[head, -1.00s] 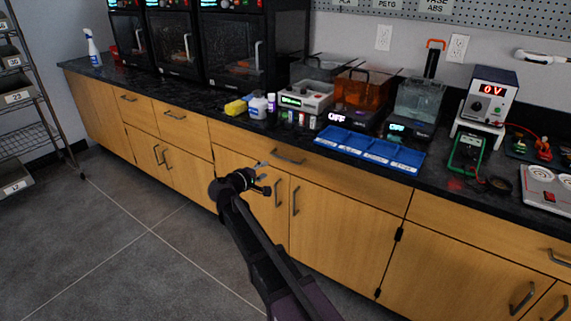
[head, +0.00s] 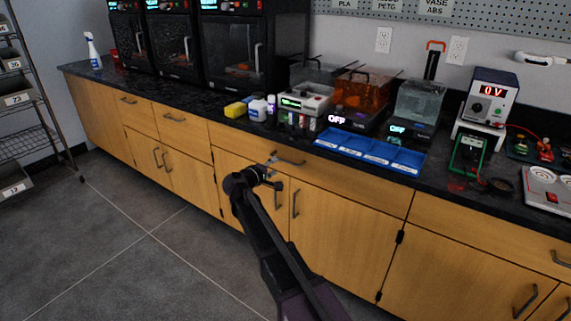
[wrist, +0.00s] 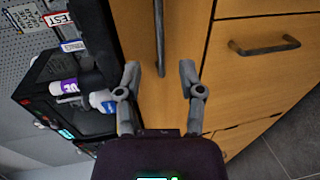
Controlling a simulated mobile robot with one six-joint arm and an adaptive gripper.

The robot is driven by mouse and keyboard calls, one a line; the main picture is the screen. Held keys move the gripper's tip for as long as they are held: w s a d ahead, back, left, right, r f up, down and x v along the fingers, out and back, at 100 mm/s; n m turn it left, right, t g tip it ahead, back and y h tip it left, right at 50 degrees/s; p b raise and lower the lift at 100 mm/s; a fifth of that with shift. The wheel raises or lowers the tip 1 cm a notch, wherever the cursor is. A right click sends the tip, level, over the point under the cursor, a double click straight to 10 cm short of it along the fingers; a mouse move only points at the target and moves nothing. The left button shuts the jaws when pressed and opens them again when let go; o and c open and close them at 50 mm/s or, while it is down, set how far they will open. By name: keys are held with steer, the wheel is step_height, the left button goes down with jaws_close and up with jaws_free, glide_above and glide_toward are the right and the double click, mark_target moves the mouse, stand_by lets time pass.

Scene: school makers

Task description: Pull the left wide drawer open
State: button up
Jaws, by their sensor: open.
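The left wide drawer (head: 345,177) has a wooden front and looks closed under the black counter, with the blue tray above it. Its dark bar handle (head: 289,160) is partly behind my gripper in the head view. My gripper (head: 272,166) is open and empty in front of the handle's left part. In the wrist view the drawer front (wrist: 187,28) fills the upper middle. The handle (wrist: 159,38) runs up the picture, lined up with the gap between the two fingers of my gripper (wrist: 160,82). I see no contact with the handle.
Cabinet doors with bar handles (head: 296,202) lie below the drawer; one door handle (wrist: 264,47) shows in the wrist view. The counter holds a blue tray (head: 370,151), bottles and machines. The grey floor (head: 120,230) at left is clear.

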mark_target(285, 161)
steer(key=shift+b+x, duration=0.7)
steer(key=shift+x, duration=3.3)
jaws_close()
